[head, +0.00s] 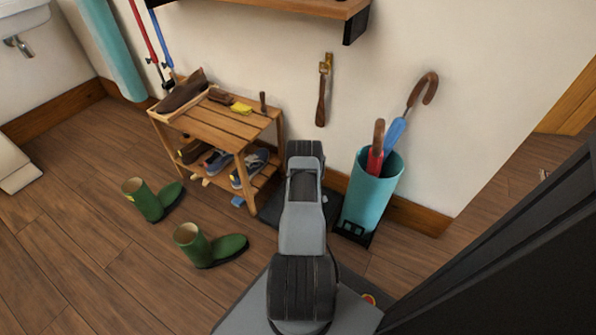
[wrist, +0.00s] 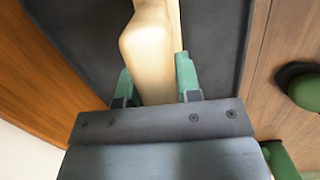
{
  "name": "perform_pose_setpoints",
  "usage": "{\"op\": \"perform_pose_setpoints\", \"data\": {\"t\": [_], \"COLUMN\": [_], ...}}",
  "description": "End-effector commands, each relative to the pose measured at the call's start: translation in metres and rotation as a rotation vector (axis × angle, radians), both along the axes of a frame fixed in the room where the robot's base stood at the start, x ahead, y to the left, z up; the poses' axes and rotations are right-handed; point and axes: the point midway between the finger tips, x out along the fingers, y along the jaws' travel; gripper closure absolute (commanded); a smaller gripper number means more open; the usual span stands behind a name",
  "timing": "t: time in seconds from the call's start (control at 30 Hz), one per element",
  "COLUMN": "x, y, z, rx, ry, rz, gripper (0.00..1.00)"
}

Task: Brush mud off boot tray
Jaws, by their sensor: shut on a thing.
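The dark boot tray (head: 270,212) lies on the floor against the wall, between the shoe rack and the umbrella stand. My arm covers much of it in the head view. In the wrist view the tray (wrist: 80,50) fills the background. My gripper (wrist: 157,85) has its green fingers on either side of a pale, cream-coloured piece, seemingly the brush (wrist: 152,45), and is shut on it. The piece extends away from the fingers over the tray. Its bristles do not show, and I cannot tell whether it touches the tray. I can make out no mud.
Two green boots (head: 152,200) (head: 210,246) stand on the floor left of my arm. A wooden shoe rack (head: 215,125) is close left of the tray. A teal umbrella stand (head: 370,195) is close right. Open floor (head: 90,265) lies at front left.

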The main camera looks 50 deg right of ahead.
Motion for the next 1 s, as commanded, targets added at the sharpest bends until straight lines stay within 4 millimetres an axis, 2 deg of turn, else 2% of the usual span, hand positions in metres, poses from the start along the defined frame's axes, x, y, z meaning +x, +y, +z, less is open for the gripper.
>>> {"op": "perform_pose_setpoints", "data": {"t": [0.77,0.83,0.9,1.0], "x": [-0.008,-0.007,-0.006,-0.005], "y": [0.069,0.069,0.068,0.070], "z": [0.001,0.006,0.025,0.033], "rx": [0.005,0.004,0.001,0.002], "ry": [0.004,0.003,0.000,0.002], "rz": [-0.010,-0.010,-0.008,-0.005], "gripper": [0.94,0.94,0.94,0.94]}}
